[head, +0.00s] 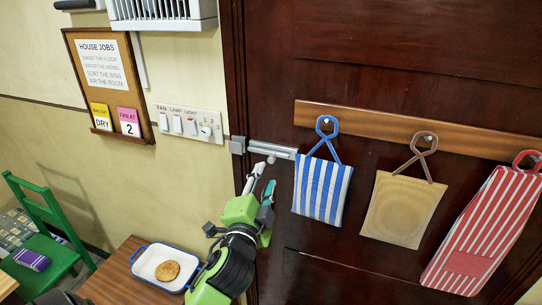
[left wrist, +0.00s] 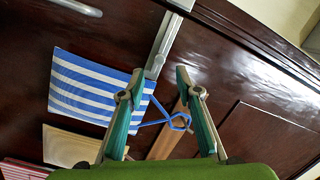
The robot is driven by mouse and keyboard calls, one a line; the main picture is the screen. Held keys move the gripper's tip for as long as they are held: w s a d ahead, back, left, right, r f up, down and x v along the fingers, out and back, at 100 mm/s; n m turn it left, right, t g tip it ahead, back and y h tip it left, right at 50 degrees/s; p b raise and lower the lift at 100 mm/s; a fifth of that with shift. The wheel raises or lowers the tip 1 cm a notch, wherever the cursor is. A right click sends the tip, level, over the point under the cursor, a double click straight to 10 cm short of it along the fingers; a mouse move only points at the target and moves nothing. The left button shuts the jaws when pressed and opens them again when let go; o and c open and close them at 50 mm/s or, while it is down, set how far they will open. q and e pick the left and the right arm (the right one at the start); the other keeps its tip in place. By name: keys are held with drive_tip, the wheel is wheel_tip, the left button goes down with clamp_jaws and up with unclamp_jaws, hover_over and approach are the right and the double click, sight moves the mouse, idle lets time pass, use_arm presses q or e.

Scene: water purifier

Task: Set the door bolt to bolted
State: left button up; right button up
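The silver door bolt (head: 284,152) is mounted on the dark wooden door, just left of the blue-striped bag. A grey block (head: 238,145) sits at its left end on the door frame. My left gripper (head: 264,177) is just below the bolt, its fingers spread with nothing between them. In the left wrist view, the gripper (left wrist: 157,85) is open, and the metal bolt (left wrist: 166,40) lies beyond the gap between its fingertips. The fingers look apart from the bolt. I cannot tell how far the bar reaches into the block. My right gripper is not in view.
A wooden rail (head: 380,123) carries a blue-striped bag (head: 322,190), a tan bag (head: 403,210) and a red-striped bag (head: 475,235) right of the bolt. A switch panel (head: 188,122) is on the wall at left. A tray (head: 150,266) with a round bread stands on a table below.

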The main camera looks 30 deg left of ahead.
sight(271, 161)
use_arm(q)
drive_tip(key=p+x, duration=0.2)
drive_tip(key=x, duration=0.7)
clamp_jaws()
